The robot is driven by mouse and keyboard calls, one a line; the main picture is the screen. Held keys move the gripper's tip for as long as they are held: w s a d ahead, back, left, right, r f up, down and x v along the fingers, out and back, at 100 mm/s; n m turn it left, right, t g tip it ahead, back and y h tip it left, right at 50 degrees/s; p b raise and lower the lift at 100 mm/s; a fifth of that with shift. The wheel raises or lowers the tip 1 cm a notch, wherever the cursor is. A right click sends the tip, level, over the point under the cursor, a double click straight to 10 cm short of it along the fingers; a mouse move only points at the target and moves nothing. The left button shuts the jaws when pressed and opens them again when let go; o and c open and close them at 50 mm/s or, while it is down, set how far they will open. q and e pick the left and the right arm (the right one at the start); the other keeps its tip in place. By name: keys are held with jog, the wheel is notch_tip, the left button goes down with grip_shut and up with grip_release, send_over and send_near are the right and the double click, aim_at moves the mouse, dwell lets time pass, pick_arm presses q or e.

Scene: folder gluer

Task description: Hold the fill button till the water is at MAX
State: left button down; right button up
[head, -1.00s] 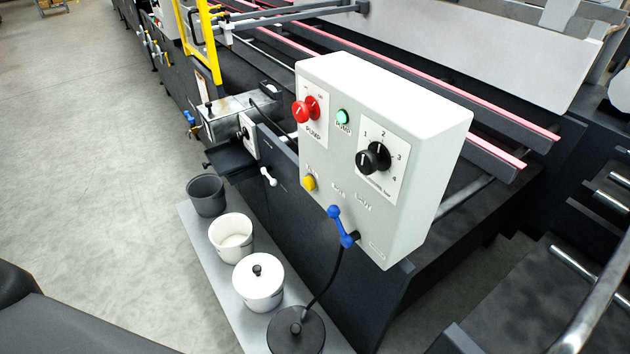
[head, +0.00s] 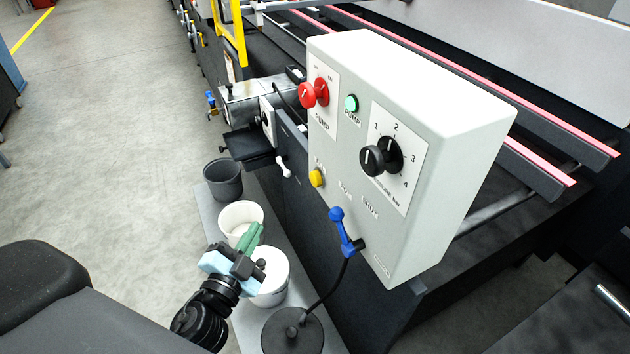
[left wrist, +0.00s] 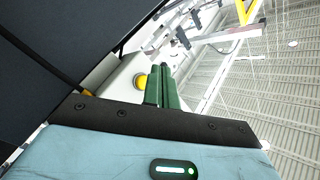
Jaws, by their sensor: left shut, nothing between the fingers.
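The yellow button (head: 317,178) sits low on the left of the grey control box's front, under a label too small to read surely. My left gripper (head: 255,231) is shut and empty, its green fingers over the pots, to the left of and below the button and apart from it in the picture. In the left wrist view, the yellow button (left wrist: 140,82) shows just left of the closed green fingers (left wrist: 161,76); I cannot tell the gap. No water or MAX mark can be made out. My right gripper is not in view.
The control box (head: 465,125) also bears a red knob (head: 314,93), a green lamp (head: 351,103), a black dial (head: 381,157) and a blue lever (head: 342,232). Below stand a dark pot (head: 223,180), white pots (head: 240,212) and a black lidded pot (head: 292,335).

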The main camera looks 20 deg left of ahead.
aim_at(315, 179)
pick_arm(q)
notch_tip(315, 179, up, 6)
jog(key=w+m+t, duration=0.2)
jog(key=w, duration=0.1)
jog(key=shift+a+f+b, duration=0.15)
jog(key=shift+a+b, duration=0.1)
jog(key=shift+b, duration=0.1)
jog(key=shift+d, duration=0.1)
jog(key=w+d, duration=0.5)
jog(key=w, duration=0.1)
jog(key=shift+w+d+p, duration=0.2)
jog(key=shift+d+p, duration=0.15)
jog(key=shift+p, duration=0.05)
jog(key=shift+w+d, duration=0.15)
dwell(1.7)
jog(key=shift+w+d, duration=0.15)
